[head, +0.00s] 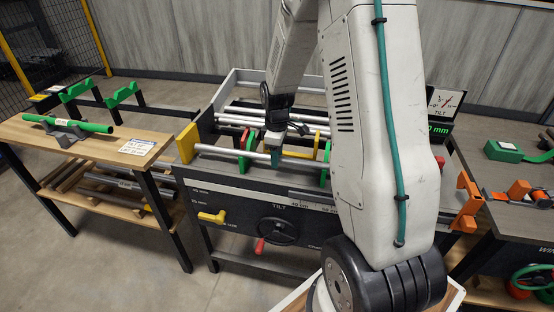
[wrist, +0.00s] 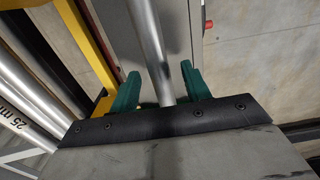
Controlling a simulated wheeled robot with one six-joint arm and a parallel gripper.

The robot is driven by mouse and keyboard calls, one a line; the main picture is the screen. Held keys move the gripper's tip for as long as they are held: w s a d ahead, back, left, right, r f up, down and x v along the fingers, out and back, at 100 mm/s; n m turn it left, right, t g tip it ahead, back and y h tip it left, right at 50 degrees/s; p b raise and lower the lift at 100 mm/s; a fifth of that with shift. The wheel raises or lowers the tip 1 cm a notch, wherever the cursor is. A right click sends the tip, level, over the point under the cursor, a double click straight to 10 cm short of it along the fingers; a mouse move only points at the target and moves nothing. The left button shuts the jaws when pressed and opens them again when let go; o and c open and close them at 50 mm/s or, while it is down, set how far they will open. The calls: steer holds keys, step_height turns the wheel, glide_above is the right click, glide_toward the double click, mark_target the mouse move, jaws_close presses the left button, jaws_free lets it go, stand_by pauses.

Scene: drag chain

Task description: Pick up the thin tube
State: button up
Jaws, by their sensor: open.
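A thin silver tube (head: 222,151) lies along the front of the rack, its left part showing in the head view. My gripper (head: 275,157) is over this tube, pointing down. In the wrist view the silver tube (wrist: 150,45) runs between the two teal fingers of my gripper (wrist: 160,88), with a finger on either side. The fingers are open, and I see gaps between them and the tube. How deep the tube sits between the fingertips is hard to tell, and the part behind the palm is hidden.
More silver tubes (head: 245,113) lie farther back in the rack; one in the wrist view is marked 25 mm (wrist: 22,108). A yellow end plate (head: 187,143) and green dividers (head: 242,148) stand close by.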

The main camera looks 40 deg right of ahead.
jaws_close()
steer(key=shift+r, duration=0.1)
